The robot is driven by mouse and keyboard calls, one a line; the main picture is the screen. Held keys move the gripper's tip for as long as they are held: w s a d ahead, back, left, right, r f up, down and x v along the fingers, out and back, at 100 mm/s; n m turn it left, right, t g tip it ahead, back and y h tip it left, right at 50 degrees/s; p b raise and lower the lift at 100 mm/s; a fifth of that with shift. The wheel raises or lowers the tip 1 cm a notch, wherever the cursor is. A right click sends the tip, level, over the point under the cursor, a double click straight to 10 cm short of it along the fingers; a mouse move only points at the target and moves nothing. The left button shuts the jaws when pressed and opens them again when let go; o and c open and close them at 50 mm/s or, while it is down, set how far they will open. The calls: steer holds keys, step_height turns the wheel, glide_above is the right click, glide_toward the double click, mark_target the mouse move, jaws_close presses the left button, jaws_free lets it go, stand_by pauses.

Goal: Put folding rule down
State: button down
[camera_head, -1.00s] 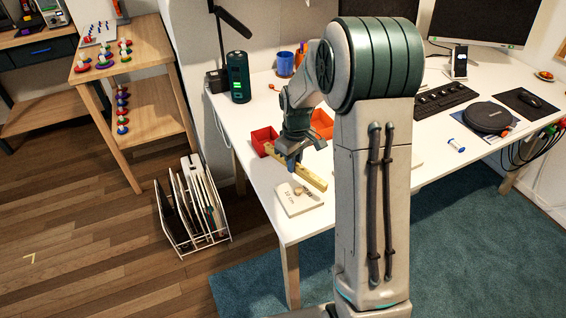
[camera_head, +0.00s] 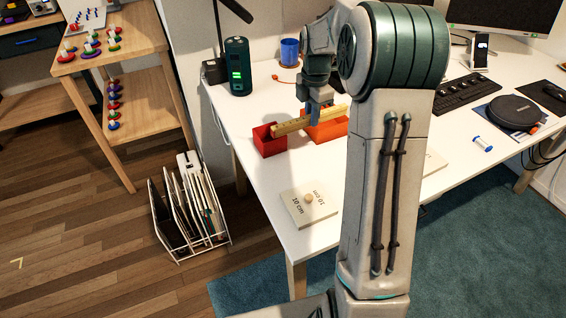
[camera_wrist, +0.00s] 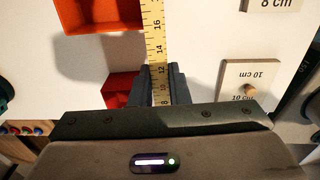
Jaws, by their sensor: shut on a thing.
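The yellow folding rule (camera_head: 295,123) is held in my gripper (camera_head: 316,115), above the white desk by the red and orange boxes. In the wrist view the rule (camera_wrist: 154,35) runs up the picture from between the fingers of my gripper (camera_wrist: 160,85), with its numbers showing. My gripper is shut on it.
A red box (camera_head: 268,146) and an orange box (camera_head: 328,131) stand on the white desk (camera_head: 265,183). A square board marked 10 cm with a round knob (camera_head: 309,209) lies near the front edge. A dark green cylinder (camera_head: 238,66) stands at the back left.

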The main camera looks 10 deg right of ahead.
steer(key=b, duration=0.1)
glide_above(285, 168)
step_height(285, 168, down, 6)
steer(key=shift+w+f, duration=0.1)
steer(key=shift+f, duration=2)
steer(key=shift+f+b, duration=0.1)
steer(key=shift+b, duration=0.25)
steer(key=c, duration=1.4)
jaws_free()
